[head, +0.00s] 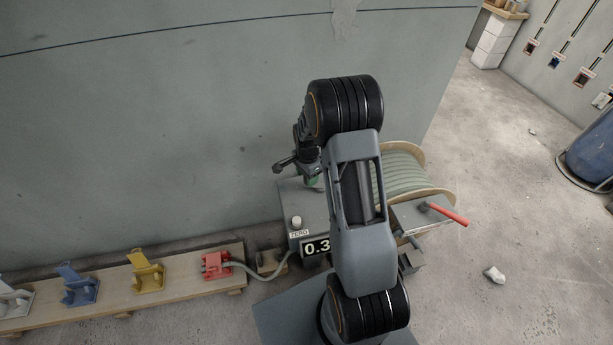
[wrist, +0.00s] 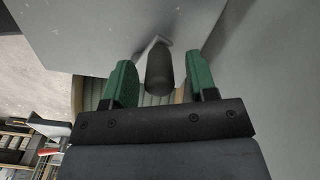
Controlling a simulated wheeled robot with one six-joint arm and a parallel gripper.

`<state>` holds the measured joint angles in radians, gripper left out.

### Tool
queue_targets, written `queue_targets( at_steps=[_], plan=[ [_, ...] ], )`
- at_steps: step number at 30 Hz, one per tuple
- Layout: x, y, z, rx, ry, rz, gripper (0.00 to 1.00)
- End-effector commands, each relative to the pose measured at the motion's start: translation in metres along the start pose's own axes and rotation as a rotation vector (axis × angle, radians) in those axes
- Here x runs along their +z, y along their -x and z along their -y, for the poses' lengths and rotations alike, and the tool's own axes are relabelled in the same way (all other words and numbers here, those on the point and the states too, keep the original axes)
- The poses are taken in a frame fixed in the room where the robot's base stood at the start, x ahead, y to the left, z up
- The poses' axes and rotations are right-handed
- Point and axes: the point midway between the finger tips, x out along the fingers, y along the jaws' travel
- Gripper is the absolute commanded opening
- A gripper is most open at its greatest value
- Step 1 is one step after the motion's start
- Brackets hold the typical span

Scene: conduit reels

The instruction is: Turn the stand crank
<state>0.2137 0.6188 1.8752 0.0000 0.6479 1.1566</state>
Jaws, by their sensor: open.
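The crank's dark, round grip (wrist: 160,72) shows in the wrist view, on a pale metal arm against the grey stand (wrist: 90,35). My gripper (wrist: 160,80) is open, with one green finger on each side of the grip. Gaps show between the grip and both fingers, so it is not clamped. In the head view my gripper (head: 314,181) is mostly hidden behind my arm, above the grey stand box (head: 298,207). The display (head: 316,248) reads 0.3, the rest being covered by my arm.
A wooden-flanged reel of pale green conduit (head: 402,172) stands right of my arm. A red-handled lever (head: 447,213) sits in front of it. A plank (head: 190,285) with coloured brackets lies at left. A wall (head: 200,120) rises close behind. Floor is open at right.

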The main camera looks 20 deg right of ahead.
Motion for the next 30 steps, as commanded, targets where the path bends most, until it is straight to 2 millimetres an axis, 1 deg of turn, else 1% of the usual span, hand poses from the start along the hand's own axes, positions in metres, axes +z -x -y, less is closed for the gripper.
queue_targets(
  at_steps=[1, 9, 15, 18, 22, 25, 30],
  plan=[
    [0.000, 0.010, 0.001, -0.004, 0.000, -0.002, 0.52],
    [0.000, 0.066, 0.001, -0.005, 0.000, -0.002, 0.52],
    [0.000, 0.101, 0.001, -0.004, 0.001, -0.002, 0.52],
    [0.000, 0.114, 0.001, -0.004, 0.001, -0.002, 0.52],
    [0.000, 0.124, 0.001, -0.002, 0.001, -0.001, 0.52],
    [0.000, 0.129, 0.001, -0.002, 0.001, -0.001, 0.52],
    [0.000, 0.130, 0.000, -0.001, 0.001, 0.000, 0.52]
  ],
)
